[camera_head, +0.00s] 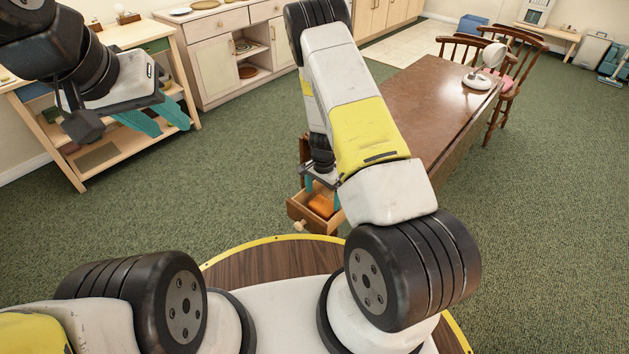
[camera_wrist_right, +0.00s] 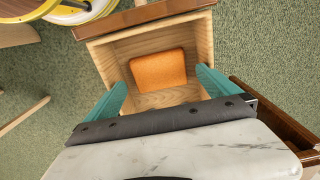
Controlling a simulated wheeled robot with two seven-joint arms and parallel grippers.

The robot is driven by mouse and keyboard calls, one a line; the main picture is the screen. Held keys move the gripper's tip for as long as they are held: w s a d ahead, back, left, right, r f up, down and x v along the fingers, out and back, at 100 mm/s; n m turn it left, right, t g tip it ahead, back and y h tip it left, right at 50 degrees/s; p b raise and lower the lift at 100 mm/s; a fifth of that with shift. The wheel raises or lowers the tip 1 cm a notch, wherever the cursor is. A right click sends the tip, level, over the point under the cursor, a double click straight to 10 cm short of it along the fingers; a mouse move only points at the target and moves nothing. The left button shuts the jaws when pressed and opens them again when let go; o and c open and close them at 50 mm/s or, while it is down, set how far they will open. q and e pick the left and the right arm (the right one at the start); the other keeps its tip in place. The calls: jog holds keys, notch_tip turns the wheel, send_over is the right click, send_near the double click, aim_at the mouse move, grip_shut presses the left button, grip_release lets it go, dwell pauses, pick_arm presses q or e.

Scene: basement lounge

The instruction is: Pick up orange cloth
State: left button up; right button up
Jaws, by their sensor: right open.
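The orange cloth (camera_head: 321,206) lies folded in an open wooden drawer (camera_head: 296,212) at the near end of the brown table. In the right wrist view the cloth (camera_wrist_right: 159,69) lies flat on the floor of the drawer (camera_wrist_right: 200,35), ahead of the fingers. My right gripper (camera_wrist_right: 163,88) is open, its teal fingers spread on either side over the drawer; the cloth is not between them in its grip. In the head view my right arm partly covers the drawer. My left gripper (camera_head: 160,118) is in the upper left, away from the drawer, with its teal fingers apart and empty.
The brown table (camera_head: 420,100) bears a white lamp-like object (camera_head: 482,78). Wooden chairs (camera_head: 505,65) stand at its far side. A wooden shelf unit (camera_head: 72,160) and pale cabinets (camera_head: 215,65) stand at the left and back. Green carpet around the drawer is clear.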

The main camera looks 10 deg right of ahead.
aim_at(323, 205)
jog(key=f, duration=0.4)
jog(key=shift+d+f, duration=0.15)
jog(key=shift+d, duration=0.05)
jog(key=shift+c, duration=0.4)
jog(key=c, duration=1)
notch_tip(323, 205, up, 10)
jog(key=shift+r, duration=0.1)
